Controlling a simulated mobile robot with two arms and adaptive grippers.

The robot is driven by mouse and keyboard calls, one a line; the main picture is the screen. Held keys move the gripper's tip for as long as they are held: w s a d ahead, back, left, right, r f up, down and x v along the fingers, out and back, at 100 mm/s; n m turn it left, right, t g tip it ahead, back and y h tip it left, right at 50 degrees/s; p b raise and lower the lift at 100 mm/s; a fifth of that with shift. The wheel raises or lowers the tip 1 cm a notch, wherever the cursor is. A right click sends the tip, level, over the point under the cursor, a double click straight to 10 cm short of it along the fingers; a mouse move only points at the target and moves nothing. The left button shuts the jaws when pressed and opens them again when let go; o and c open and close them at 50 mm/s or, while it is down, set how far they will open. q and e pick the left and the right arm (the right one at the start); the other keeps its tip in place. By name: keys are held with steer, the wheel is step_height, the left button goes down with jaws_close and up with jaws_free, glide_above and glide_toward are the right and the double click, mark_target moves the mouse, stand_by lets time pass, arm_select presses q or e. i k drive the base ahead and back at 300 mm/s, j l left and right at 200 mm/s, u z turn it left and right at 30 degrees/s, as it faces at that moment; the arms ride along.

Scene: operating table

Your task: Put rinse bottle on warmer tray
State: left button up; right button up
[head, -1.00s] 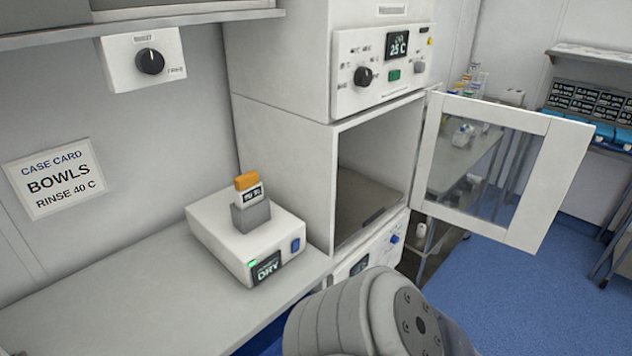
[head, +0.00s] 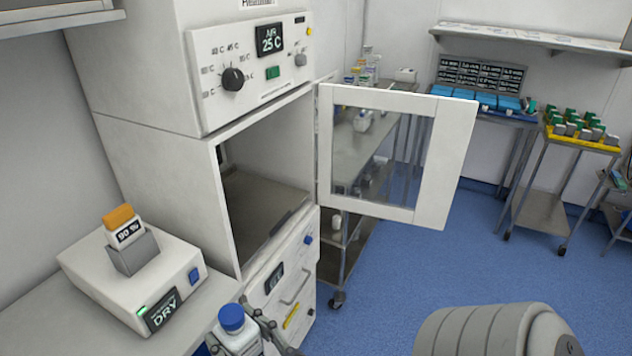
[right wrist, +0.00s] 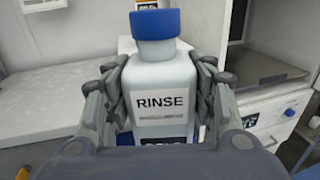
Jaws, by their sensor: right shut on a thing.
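The rinse bottle (right wrist: 165,88) is white with a blue cap and a RINSE label. In the right wrist view it stands upright between the fingers of my right gripper (right wrist: 160,105), which is shut on its sides. In the head view the bottle (head: 236,335) shows at the bottom edge, below the warmer, with the right gripper (head: 262,335) beside it. The warmer cabinet (head: 160,150) has its door (head: 400,155) swung open to the right. The tray (head: 262,205) lies flat inside on the chamber floor, with nothing seen on it. My left gripper is not in view.
A white block heater (head: 95,285) with a DRY display and an orange-capped vial (head: 122,225) stands on the counter, left of the warmer. The open door reaches out over the floor. A metal cart (head: 350,235) stands behind the door.

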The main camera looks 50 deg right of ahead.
mark_target(234, 215)
steer(key=z, duration=0.45)
steer(key=l+z, duration=0.1)
steer(key=z, duration=0.3)
steer(key=i+z, duration=0.1)
steer(key=z, duration=0.35)
steer(key=l+z, duration=0.1)
steer(key=z, duration=0.3)
steer(key=i+l+z, duration=0.1)
steer(key=z, duration=0.2)
steer(key=i+z, duration=0.3)
steer(key=i+u, duration=0.2)
steer(key=u, duration=0.25)
steer(key=i+l+u, duration=0.1)
steer(key=u, duration=0.35)
steer(key=i+j+u, duration=0.1)
steer(key=u, duration=0.35)
steer(key=i+u, duration=0.15)
steer(key=u, duration=0.25)
steer(key=i+u, duration=0.15)
steer(key=u, duration=0.3)
steer(key=i+u, duration=0.2)
steer(key=u, duration=0.2)
